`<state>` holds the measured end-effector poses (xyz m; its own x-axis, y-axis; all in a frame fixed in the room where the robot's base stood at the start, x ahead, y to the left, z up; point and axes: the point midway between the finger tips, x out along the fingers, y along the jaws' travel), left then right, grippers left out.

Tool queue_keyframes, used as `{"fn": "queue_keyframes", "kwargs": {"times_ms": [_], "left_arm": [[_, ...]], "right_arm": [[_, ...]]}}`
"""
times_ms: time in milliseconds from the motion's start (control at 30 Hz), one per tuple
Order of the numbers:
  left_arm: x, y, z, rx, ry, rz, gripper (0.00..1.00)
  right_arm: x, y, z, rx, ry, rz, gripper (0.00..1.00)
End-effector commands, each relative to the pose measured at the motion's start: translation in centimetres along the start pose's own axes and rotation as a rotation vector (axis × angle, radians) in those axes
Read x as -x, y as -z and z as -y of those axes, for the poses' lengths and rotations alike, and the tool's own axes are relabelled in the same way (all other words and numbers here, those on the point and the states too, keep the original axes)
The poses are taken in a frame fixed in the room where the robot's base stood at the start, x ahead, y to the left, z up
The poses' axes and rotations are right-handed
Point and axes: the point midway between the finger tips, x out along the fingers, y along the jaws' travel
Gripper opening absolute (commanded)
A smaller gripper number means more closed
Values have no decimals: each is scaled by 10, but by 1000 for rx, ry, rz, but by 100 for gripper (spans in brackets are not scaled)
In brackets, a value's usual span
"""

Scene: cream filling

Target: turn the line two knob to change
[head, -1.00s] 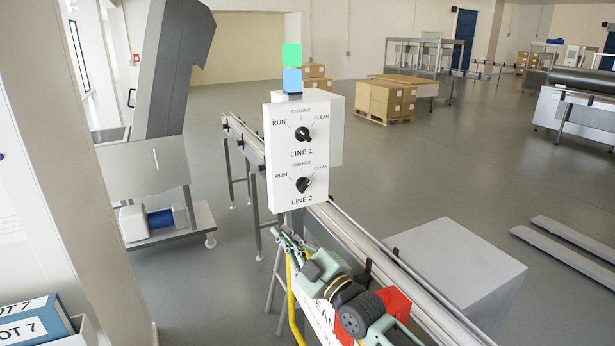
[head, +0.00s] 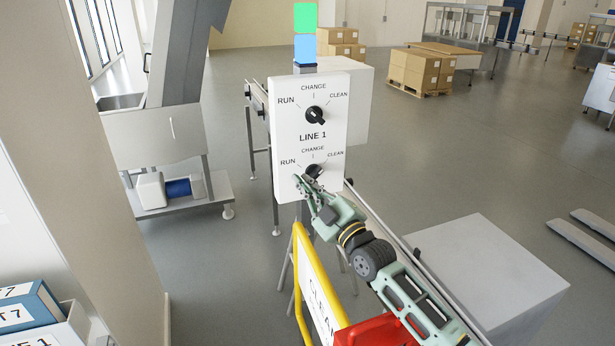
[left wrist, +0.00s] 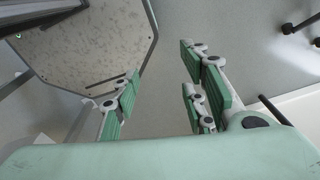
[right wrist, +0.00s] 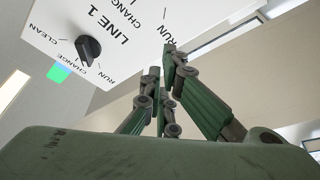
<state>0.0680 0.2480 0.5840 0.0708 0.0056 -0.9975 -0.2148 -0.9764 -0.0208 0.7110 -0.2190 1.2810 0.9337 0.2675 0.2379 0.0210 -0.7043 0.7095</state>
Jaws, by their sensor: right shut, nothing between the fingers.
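A white control panel (head: 335,130) carries two black knobs. The line 1 knob (head: 316,115) is above; it also shows in the right wrist view (right wrist: 88,48). The line 2 knob (head: 314,170) is below, partly hidden by my right gripper, so I cannot tell where it points. My right gripper (head: 304,183) is shut and empty, its tips at the lower left of the line 2 knob in the head view; I cannot tell whether they touch. In the right wrist view its fingertips (right wrist: 160,72) are close together. My left gripper (left wrist: 158,75) is open and empty, away from the panel.
A green and blue lamp stack (head: 305,35) stands above the panel. A conveyor (head: 385,225) runs behind it. A yellow-framed sign (head: 306,270) and a red object (head: 378,330) are below my right arm. A grey box (head: 490,265) stands right. Blue binders (head: 28,308) are lower left.

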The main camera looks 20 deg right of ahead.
Motion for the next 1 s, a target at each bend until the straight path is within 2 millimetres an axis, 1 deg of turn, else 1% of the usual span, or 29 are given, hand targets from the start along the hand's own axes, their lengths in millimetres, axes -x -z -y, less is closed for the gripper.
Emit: {"fn": "queue_keyframes", "kwargs": {"times_ms": [33, 67, 167, 267, 300, 333, 400, 500, 633, 800, 1000], "left_arm": [[0, -4, 2, 0, 2, 6, 40], [0, -6, 2, 0, 3, 8, 40], [-1, -4, 2, 0, 2, 4, 40], [0, 10, -2, 3, -2, -14, 40], [0, 18, -5, 4, -5, -25, 40], [-9, 23, -7, 6, -8, -34, 40], [-20, 33, -12, 7, -14, -51, 40], [-30, 36, -13, 6, -14, -57, 40], [-38, 28, -11, 4, -12, -44, 40], [-43, 15, -11, 3, -12, -25, 40], [-42, 12, -9, 2, -9, -21, 40]], "right_arm": [[-11, 0, -2, 2, -2, 0, 0], [-17, 0, -2, 2, -2, 0, 0], [-35, 0, -2, 2, -2, -1, 0], [-53, 1, -2, 3, -1, 0, 0], [-60, 0, -2, 3, -1, 0, 0], [-56, -9, 3, 5, 1, 3, 0], [-51, -20, 4, 5, 0, 3, 0], [-48, -28, 3, 4, 0, 1, 0], [-45, -35, 2, 3, -1, 0, 0], [-44, -38, 0, 2, -1, 0, 0], [-44, -38, -1, 1, 0, 0, 0]]}}
